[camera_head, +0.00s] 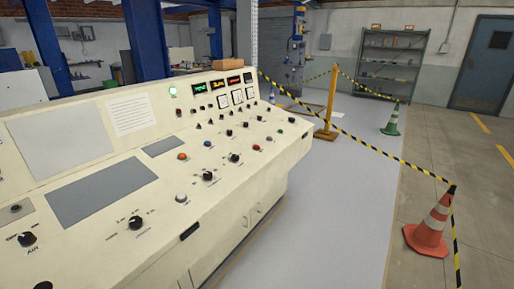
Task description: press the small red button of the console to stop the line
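The cream console (120,185) fills the left and middle of the head view, with its sloped panel facing right and toward me. A small red button (256,147) sits on the lower right part of the panel, among black knobs. An orange button (182,156) lies further left, and a green button (279,131) lies further right. A green lamp (173,91) is lit on the upright back panel, beside small displays with green, yellow and red digits. Neither of my grippers is in view.
Grey floor (335,200) is clear to the right of the console. A yellow-black tape (400,158) runs past a yellow post (331,95), a green cone (392,120) and an orange cone (430,228). Shelves (390,62) and a door (485,65) stand at the back.

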